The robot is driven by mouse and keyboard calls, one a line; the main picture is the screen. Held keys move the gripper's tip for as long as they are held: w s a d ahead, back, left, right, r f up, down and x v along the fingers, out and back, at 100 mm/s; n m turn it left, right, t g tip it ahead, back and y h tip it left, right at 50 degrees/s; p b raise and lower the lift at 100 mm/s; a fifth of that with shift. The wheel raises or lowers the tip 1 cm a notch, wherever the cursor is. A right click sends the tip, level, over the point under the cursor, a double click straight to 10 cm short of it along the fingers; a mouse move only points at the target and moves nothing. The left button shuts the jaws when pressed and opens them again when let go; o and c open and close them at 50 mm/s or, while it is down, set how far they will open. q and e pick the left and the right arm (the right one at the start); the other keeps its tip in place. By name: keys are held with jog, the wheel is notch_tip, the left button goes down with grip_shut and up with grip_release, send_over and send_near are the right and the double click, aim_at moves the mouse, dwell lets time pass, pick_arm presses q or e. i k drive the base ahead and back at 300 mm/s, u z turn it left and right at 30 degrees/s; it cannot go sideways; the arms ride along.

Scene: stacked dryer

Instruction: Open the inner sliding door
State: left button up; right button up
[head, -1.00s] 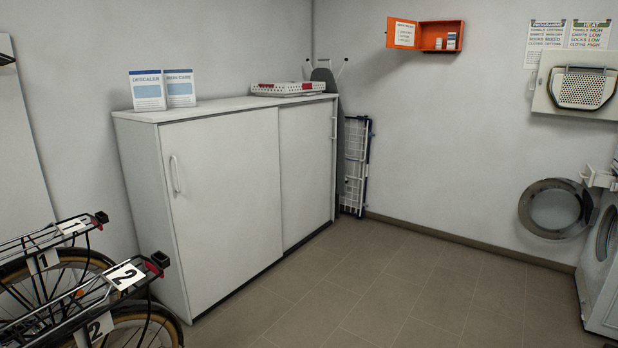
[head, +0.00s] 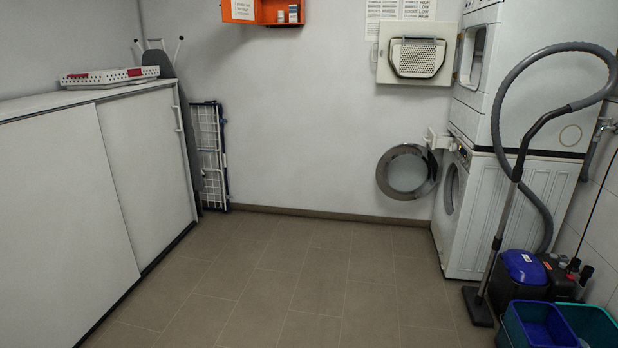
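A low white cabinet with two sliding doors stands along the left. Its near door (head: 60,220) overlaps the far door (head: 148,170), which sits slightly behind it and so looks like the inner one. The far door has a white vertical handle (head: 178,118) near its far edge. Both doors look shut. The near door's own handle is out of the picture. Neither of my grippers is in view.
The floor (head: 270,280) in the middle is clear. A folded drying rack (head: 209,155) leans beyond the cabinet. Stacked machines (head: 500,200) with an open round door (head: 408,172), a vacuum cleaner (head: 522,275) and blue bins (head: 540,325) stand at right.

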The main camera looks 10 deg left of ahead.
aim_at(140, 130)
jog(key=u, duration=0.2)
jog(key=i, duration=2.4)
jog(key=u, duration=0.75)
jog(key=i, duration=2.8)
jog(key=u, duration=0.4)
